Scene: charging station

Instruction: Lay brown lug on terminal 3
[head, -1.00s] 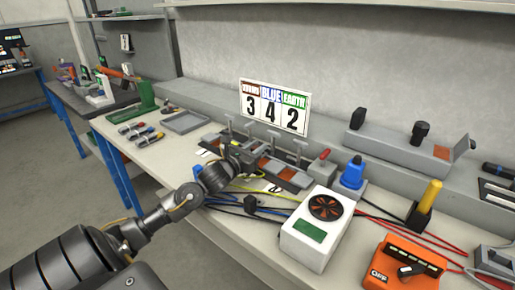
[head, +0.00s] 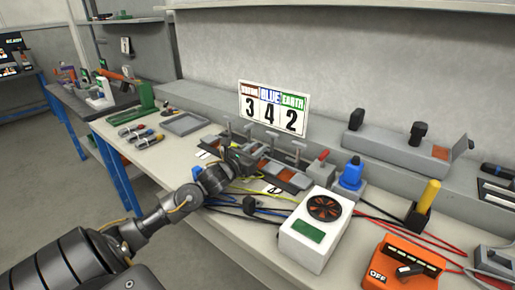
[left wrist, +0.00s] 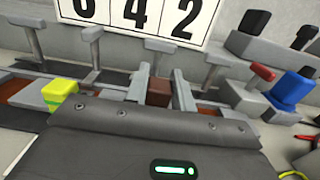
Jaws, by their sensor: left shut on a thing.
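The left gripper (head: 238,158) is at the left part of the terminal block (head: 291,177) in the head view. In the left wrist view its two grey fingers close on a brown block, which I take as the brown lug (left wrist: 158,91). The lug is just above or at the terminal row; I cannot tell whether it touches. A yellow-green lug (left wrist: 60,94) sits at a terminal to the left. Upright T-handled clamps stand along the block. The terminal numbers are not readable, so I cannot pick out terminal 3. The right gripper is not in view.
A sign (head: 273,108) behind the block reads brown 3, blue 4, earth 2. Cables cross the bench in front. A white fan box (head: 312,232), a blue plug (head: 352,174) and an orange unit (head: 398,268) stand to the right. A grey tray (head: 186,123) lies left.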

